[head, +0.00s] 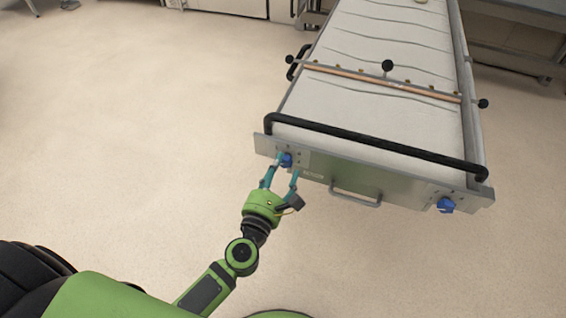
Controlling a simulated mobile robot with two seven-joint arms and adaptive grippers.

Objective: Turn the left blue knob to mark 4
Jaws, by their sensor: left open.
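The left blue knob (286,160) sits on the left part of the metal front panel (317,165). My left gripper (283,172) is open, with its teal fingers reaching up to the panel at this knob. One finger is at the knob's left and the other is lower right of it. I cannot tell whether they touch the knob. The marks around the knob and its pointer are too small to read. A second blue knob (445,205) is on the right part of the panel, away from the gripper. My right gripper is not in view.
A black bar (375,146) runs above the panel, and a metal handle (354,197) sticks out below it. Behind is a long white-topped surface (375,45) with a crossbar (387,83) bearing black knobs. The floor at left is clear.

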